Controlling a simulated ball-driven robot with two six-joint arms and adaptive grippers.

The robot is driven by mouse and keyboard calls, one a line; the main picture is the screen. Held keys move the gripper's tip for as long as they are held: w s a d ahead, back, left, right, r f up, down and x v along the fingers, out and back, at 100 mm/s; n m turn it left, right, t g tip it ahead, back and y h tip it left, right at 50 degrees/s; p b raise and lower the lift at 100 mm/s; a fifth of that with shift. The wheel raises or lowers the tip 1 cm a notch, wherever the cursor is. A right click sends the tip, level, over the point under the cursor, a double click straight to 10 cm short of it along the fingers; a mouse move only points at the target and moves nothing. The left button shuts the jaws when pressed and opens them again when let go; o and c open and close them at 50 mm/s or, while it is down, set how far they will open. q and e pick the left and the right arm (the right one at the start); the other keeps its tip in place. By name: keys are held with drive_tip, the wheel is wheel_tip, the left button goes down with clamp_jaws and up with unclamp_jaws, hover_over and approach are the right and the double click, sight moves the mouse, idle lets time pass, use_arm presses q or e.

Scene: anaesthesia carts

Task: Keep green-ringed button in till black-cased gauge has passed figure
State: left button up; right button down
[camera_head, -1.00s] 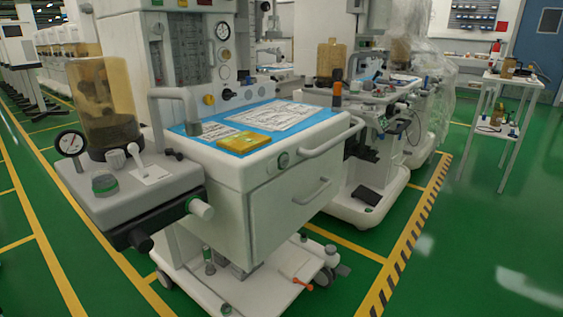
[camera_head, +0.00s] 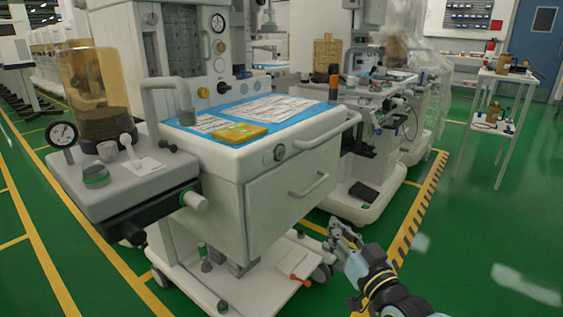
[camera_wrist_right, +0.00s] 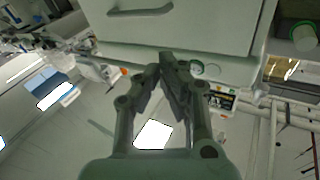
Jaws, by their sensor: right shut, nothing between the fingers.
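The black-cased gauge (camera_head: 62,135) has a white dial and stands at the left end of the cart's grey side block; its figures are too small to read. A grey button with a green ring (camera_head: 96,174) sits on that block, in front of the gauge. My right gripper (camera_head: 340,235) is low at the lower right, before the cart's drawer and away from both ringed parts. In the right wrist view my right gripper (camera_wrist_right: 165,65) is shut and empty. My left gripper is not in view.
A yellow packet (camera_head: 239,132) and sheets lie on the blue top. A second cart (camera_head: 370,195) stands behind at the right.

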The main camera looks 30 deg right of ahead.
sight(280, 153)
drive_tip(key=w+r+t+b, duration=0.1)
drive_tip(key=w+r+t, duration=0.2)
drive_tip(key=r, duration=1)
drive_tip(key=shift+w+d+t+h, duration=0.3)
drive_tip(key=shift+w+d, duration=0.1)
drive_tip(key=shift+w, duration=0.55)
drive_tip(key=shift+w+b, duration=0.1)
drive_tip(key=shift+b, duration=0.2)
drive_tip(key=w+a+b, duration=0.3)
drive_tip(key=w+b, duration=0.1)
drive_tip(key=w, duration=0.4)
drive_tip(key=shift+a, duration=0.15)
drive_tip(key=shift+w, duration=0.1)
